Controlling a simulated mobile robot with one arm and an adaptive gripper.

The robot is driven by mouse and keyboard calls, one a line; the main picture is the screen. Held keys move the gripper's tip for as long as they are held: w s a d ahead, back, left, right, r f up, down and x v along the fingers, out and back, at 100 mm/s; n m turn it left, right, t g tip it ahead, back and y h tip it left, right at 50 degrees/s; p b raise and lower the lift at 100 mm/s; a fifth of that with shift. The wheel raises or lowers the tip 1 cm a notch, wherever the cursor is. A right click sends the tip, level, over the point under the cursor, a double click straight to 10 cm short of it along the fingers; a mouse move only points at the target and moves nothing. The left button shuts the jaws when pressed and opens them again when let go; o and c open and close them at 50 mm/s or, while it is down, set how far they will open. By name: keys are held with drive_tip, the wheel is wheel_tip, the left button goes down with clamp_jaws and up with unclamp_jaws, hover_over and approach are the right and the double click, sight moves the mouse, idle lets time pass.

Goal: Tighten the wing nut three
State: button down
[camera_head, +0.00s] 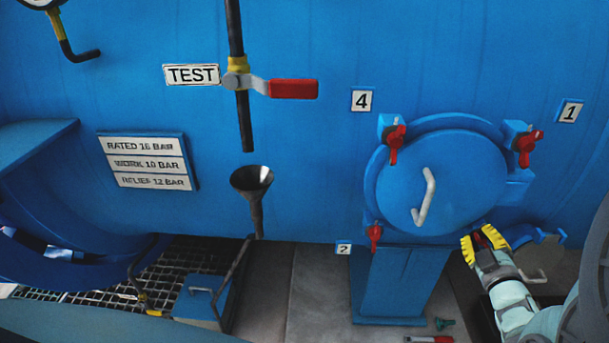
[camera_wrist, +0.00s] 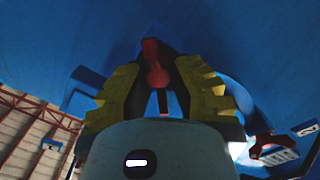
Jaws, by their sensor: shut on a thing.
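My gripper (camera_head: 482,241), with yellow fingertips, is at the lower right of the round blue door (camera_head: 460,185). It is shut on a red wing nut, which is wing nut three (camera_head: 488,236) by its place among the numbered corners. In the wrist view the red wing nut (camera_wrist: 154,66) stands between the two yellow fingers (camera_wrist: 160,98). Its base and bolt are partly hidden by the fingers. The number three label is not visible in the head view.
Other red wing nuts sit at the door's upper left (camera_head: 396,140), upper right (camera_head: 528,145) and lower left (camera_head: 375,234). A white handle (camera_head: 424,200) sticks out from the door. A blue pedestal (camera_head: 400,285) stands below. A red-handled valve (camera_head: 292,89) and funnel (camera_head: 252,180) are to the left.

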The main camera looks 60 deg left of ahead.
drive_tip(key=m+p, duration=0.2)
drive_tip(key=m, duration=0.2)
drive_tip(key=shift+w+r+m, duration=0.1)
drive_tip(key=shift+r+m, duration=0.05)
drive_tip(key=shift+m, duration=0.25)
drive_tip(key=m+p, duration=0.1)
drive_tip(key=m, duration=0.3)
drive_tip(key=shift+w+d, duration=0.1)
drive_tip(key=shift+d, duration=0.05)
drive_tip(key=shift+m, duration=0.4)
drive_tip(key=c, duration=0.8)
unclamp_jaws()
